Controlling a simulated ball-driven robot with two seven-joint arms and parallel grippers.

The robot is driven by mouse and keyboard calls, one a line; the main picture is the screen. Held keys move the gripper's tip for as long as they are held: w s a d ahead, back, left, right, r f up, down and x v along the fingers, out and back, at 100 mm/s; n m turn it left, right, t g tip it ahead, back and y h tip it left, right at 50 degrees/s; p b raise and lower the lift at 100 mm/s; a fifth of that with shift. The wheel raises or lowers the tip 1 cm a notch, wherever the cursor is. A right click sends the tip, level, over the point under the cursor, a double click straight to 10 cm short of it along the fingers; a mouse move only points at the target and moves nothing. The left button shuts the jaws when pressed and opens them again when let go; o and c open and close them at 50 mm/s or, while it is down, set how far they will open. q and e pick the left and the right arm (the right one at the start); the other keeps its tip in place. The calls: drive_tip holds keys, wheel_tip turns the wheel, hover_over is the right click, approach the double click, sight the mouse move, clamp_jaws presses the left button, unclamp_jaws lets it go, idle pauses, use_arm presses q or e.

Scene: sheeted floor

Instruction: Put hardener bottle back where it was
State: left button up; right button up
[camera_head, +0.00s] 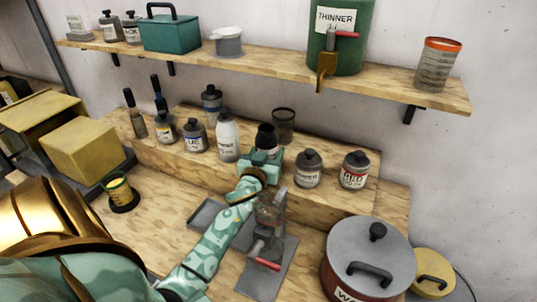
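My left gripper (262,157) is at the front of the raised wooden step, its teal fingers around the lower part of a bottle with a black top (266,136). A small pale patch of that bottle shows between the fingers; its label cannot be read, so I cannot tell for sure that it is the hardener bottle. I cannot tell whether its base touches the step. A white bottle with a dark cap (227,138) stands just left of it, its label unclear. My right gripper is not in view.
A dark open cup (283,125) stands close behind the held bottle. A grey jar (308,169) and a red-labelled jar (354,170) stand to its right. A metal stand with a red handle (265,250) and a large lidded pot (368,262) occupy the lower bench.

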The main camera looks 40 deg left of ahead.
use_arm(q)
drive_tip(key=shift+r, duration=0.1)
drive_tip(key=o, duration=0.9)
drive_tip(key=shift+f, duration=0.2)
drive_tip(key=shift+c, duration=0.2)
drive_tip(key=o, duration=0.4)
drive_tip(key=shift+r, duration=0.1)
drive_tip(key=shift+s+r, duration=0.1)
drive_tip(key=shift+r, duration=0.05)
drive_tip(key=v, duration=0.7)
drive_tip(key=shift+s+d, duration=0.1)
drive_tip(key=shift+s, duration=0.05)
